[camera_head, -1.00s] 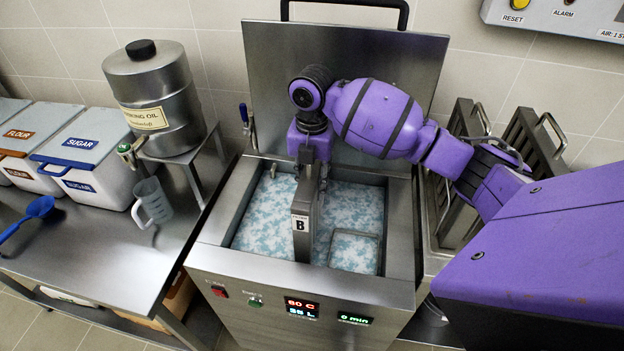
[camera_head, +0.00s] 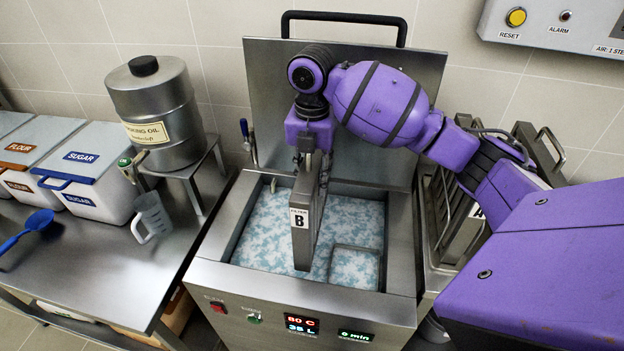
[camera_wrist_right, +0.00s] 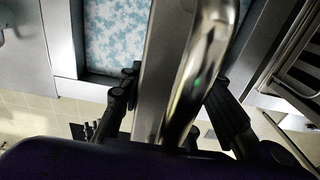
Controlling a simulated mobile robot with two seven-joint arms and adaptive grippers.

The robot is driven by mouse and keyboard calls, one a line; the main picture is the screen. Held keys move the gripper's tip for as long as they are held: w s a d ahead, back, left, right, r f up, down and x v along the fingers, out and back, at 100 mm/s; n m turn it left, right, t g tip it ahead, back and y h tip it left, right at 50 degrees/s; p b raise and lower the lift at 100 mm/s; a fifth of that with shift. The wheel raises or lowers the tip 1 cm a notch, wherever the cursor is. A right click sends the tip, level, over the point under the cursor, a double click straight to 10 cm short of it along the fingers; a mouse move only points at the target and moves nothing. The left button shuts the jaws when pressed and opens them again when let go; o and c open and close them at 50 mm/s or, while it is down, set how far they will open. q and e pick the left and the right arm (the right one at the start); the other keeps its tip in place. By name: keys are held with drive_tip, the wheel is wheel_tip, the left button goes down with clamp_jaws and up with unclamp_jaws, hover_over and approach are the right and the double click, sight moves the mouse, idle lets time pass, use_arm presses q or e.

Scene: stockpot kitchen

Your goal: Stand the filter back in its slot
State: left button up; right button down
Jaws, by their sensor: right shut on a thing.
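My right gripper (camera_head: 312,160) is shut on the top handle of filter B (camera_head: 303,240), a flat grey metal plate with a white "B" label. It holds the filter upright over the open tank (camera_head: 245,280) of blue-white water. I cannot tell whether its lower edge clears the water. In the right wrist view, the gripper (camera_wrist_right: 175,105) has its dark fingers either side of the shiny metal handle (camera_wrist_right: 205,60). A metal filter rack (camera_head: 432,255) stands right of the tank, with upright filters in it, one labelled "A" (camera_head: 476,211). My arm hides part of it. My left gripper is out of view.
The raised tank lid (camera_head: 400,75) stands behind my right arm. A control panel (camera_head: 560,22) is on the wall.

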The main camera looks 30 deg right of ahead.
drive_tip(key=shift+r, duration=2.8)
drive_tip(key=shift+r, duration=0.5)
